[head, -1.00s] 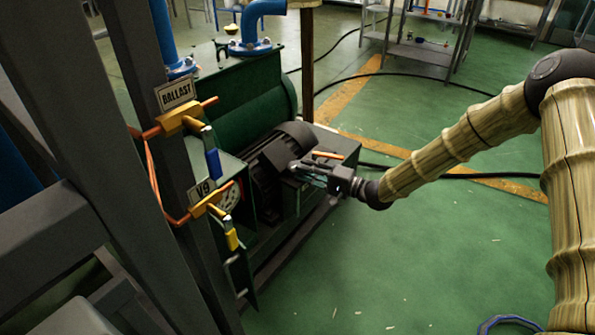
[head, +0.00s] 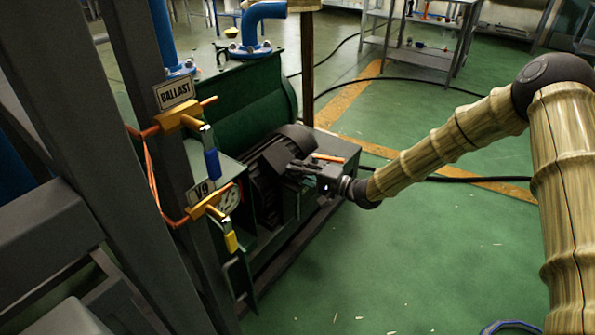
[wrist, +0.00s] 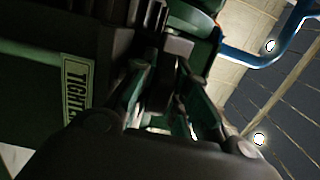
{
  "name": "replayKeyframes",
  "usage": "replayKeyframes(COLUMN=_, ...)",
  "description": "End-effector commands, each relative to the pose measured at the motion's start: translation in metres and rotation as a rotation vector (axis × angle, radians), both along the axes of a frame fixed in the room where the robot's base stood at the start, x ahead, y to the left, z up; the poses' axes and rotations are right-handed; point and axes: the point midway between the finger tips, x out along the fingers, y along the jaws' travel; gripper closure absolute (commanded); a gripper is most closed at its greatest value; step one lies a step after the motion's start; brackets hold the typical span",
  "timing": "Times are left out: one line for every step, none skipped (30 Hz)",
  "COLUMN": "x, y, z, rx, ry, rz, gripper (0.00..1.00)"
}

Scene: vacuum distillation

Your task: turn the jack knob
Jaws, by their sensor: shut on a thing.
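My gripper (head: 296,170) is at the near right side of the dark finned motor on the green pump set. In the wrist view its two fingers (wrist: 163,82) are closed around a small dark grey piece, which looks like the jack knob (wrist: 178,47). Part of the knob is hidden between the fingers. In the head view the knob cannot be told apart from the gripper and the motor. A label (wrist: 77,92) beginning "TIGHT" is on the green surface left of the fingers in the wrist view.
The finned motor (head: 268,175) stands beside the gripper, with an orange bar (head: 328,158) just behind. Grey frame posts, the BALLAST valve (head: 183,120) and the V9 valve (head: 208,203) stand at left. Black hose crosses behind.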

Motion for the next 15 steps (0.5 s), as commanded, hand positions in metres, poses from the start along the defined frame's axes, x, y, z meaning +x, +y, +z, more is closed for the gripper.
replayKeyframes(x=-0.0001, y=-0.0004, z=0.0001, rx=0.000, ry=0.000, rz=-0.003, gripper=1.00)
replayKeyframes(x=-0.0002, y=-0.0004, z=0.0002, rx=0.000, ry=0.001, rz=-0.005, gripper=1.00)
replayKeyframes(x=-0.0004, y=-0.0003, z=0.0004, rx=0.000, ry=0.001, rz=-0.009, gripper=1.00)
replayKeyframes(x=-0.0004, y=-0.0004, z=0.0006, rx=0.000, ry=0.001, rz=-0.014, gripper=1.00)
replayKeyframes(x=-0.0003, y=-0.0004, z=0.0007, rx=0.000, ry=0.001, rz=-0.021, gripper=1.00)
replayKeyframes(x=-0.0005, y=-0.0004, z=0.0009, rx=0.000, ry=0.002, rz=-0.030, gripper=1.00)
replayKeyframes(x=-0.0008, y=-0.0004, z=0.0010, rx=0.001, ry=0.003, rz=-0.039, gripper=1.00)
replayKeyframes(x=-0.0009, y=-0.0003, z=0.0011, rx=0.001, ry=0.003, rz=-0.050, gripper=1.00)
replayKeyframes(x=-0.0012, y=-0.0003, z=0.0012, rx=0.000, ry=0.004, rz=-0.065, gripper=1.00)
replayKeyframes(x=-0.0014, y=-0.0003, z=0.0014, rx=0.000, ry=0.004, rz=-0.078, gripper=1.00)
replayKeyframes(x=-0.0013, y=-0.0005, z=0.0015, rx=0.001, ry=0.005, rz=-0.094, gripper=1.00)
replayKeyframes(x=-0.0011, y=-0.0004, z=0.0020, rx=0.001, ry=0.005, rz=-0.115, gripper=1.00)
replayKeyframes(x=-0.0013, y=-0.0003, z=0.0022, rx=0.000, ry=0.005, rz=-0.133, gripper=1.00)
replayKeyframes(x=-0.0016, y=-0.0001, z=0.0023, rx=0.001, ry=0.005, rz=-0.151, gripper=1.00)
replayKeyframes(x=-0.0019, y=0.0001, z=0.0022, rx=0.001, ry=0.005, rz=-0.177, gripper=1.00)
